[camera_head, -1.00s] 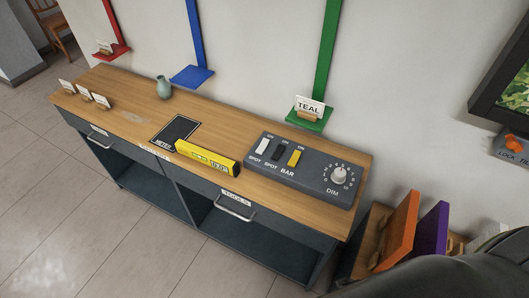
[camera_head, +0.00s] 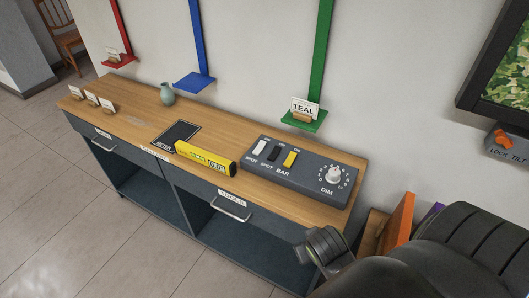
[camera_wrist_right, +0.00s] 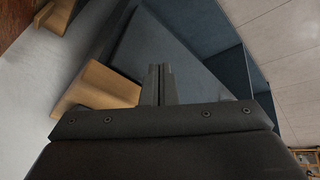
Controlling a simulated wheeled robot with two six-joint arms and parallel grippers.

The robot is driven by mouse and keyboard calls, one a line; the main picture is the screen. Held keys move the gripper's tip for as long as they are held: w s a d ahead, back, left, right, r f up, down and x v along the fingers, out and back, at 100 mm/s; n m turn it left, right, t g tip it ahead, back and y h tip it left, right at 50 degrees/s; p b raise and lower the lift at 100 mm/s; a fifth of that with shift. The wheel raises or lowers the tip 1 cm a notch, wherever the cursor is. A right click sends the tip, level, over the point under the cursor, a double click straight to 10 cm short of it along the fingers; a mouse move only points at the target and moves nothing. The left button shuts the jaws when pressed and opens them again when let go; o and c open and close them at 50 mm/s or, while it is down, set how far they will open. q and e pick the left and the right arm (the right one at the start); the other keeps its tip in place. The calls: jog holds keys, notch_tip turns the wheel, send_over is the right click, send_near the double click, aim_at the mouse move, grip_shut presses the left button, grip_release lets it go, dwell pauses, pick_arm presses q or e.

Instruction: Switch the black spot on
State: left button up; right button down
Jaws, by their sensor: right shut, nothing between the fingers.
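A dark grey control box (camera_head: 300,172) lies on the wooden counter top. It carries a white rocker marked SPOT (camera_head: 260,147), a black rocker marked SPOT (camera_head: 275,153), a yellow rocker marked BAR (camera_head: 290,158) and a white DIM knob (camera_head: 334,175). ON is printed above the rockers. I cannot tell which way the black rocker is tipped. My right arm comes in at the lower right of the head view, below the box's right end. My right gripper (camera_wrist_right: 159,78) is shut and empty in the right wrist view, apart from the box. My left gripper is not in view.
A green shelf (camera_head: 303,122) with a TEAL card juts from the wall behind the box. An orange panel (camera_head: 399,218) stands right of the counter.

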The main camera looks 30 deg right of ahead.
jog(key=w+r+m+h, duration=0.1)
jog(key=w+r+m, duration=0.1)
jog(key=w, duration=0.3)
jog(key=w+r+m+t+h, duration=0.1)
jog(key=w+r+m+h, duration=0.1)
jog(key=w, duration=0.3)
jog(key=w+d+r+m+h, duration=0.1)
jog(key=w+r+m, duration=0.1)
jog(key=w+r, duration=0.2)
jog(key=shift+w+r+h, duration=0.25)
jog(key=shift+w+h, duration=0.15)
jog(key=shift+w, duration=0.4)
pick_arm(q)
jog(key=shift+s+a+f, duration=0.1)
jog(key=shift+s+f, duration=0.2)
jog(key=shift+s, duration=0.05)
pick_arm(e)
jog(key=w+a+r+m+t+h, duration=0.1)
jog(key=w+a+r+m+h, duration=0.1)
jog(key=w+r, duration=0.6)
jog(key=shift+w+r+m+h, duration=0.3)
jog(key=shift+w+m+h, duration=0.3)
jog(key=shift+m, duration=0.4)
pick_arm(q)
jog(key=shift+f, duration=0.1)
pick_arm(e)
jog(key=shift+f, duration=0.1)
